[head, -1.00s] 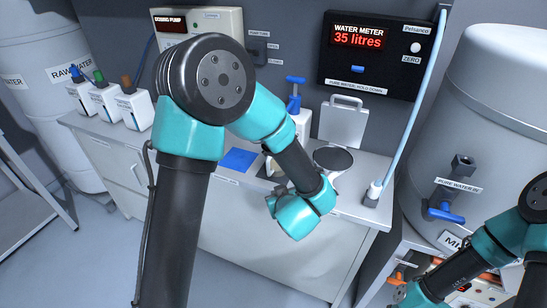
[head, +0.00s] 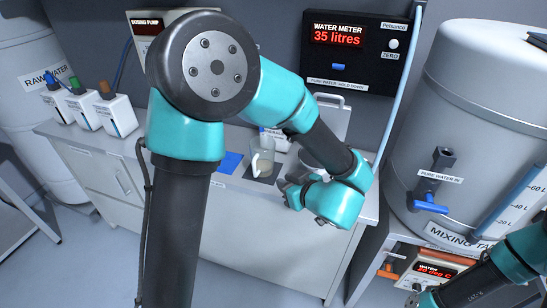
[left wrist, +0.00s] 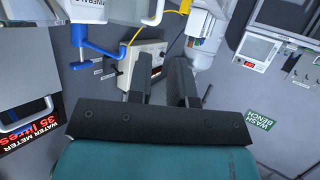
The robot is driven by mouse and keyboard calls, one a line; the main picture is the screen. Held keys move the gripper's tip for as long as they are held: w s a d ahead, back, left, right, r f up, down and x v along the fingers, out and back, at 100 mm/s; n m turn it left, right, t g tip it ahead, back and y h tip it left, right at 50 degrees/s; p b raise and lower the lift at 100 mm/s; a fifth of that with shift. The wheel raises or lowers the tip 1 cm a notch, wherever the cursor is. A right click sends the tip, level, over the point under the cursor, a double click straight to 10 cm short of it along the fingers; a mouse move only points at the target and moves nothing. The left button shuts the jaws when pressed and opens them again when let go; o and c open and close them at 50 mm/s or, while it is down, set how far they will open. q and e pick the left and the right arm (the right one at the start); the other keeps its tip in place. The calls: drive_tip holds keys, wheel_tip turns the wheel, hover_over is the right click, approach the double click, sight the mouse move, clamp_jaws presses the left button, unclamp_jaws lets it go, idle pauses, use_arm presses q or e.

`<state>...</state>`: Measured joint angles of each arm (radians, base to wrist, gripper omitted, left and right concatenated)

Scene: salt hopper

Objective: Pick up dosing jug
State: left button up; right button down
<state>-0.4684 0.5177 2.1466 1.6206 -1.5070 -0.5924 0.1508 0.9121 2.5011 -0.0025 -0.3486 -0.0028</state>
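The dosing jug (head: 263,160) looks like a small clear, pale jug. It stands upright on a dark pad on the counter, left of my left gripper. My left gripper (head: 285,186) is just right of the jug and nearer the camera, apart from it in the picture. In the left wrist view my left gripper (left wrist: 160,66) shows two dark fingers apart with nothing held between them. I cannot make out the jug in that view. My right arm enters at the lower right of the head view, and its end is too small and cut off to read.
A round pan-like dish (head: 318,158) is partly behind my left wrist. A blue square (head: 230,163) lies left of the jug. White bottles (head: 87,110) stand at the counter's left. The water meter (head: 352,50) reads 35 litres. The mixing tank (head: 470,130) stands at the right.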

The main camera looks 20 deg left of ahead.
sight(255, 168)
use_arm(q)
drive_tip(key=shift+a, duration=0.15)
drive_tip(key=x, duration=1.2)
drive_tip(key=shift+w, duration=0.15)
drive_tip(key=shift+x, duration=2.65)
drive_tip(key=shift+r, duration=0.2)
clamp_jaws()
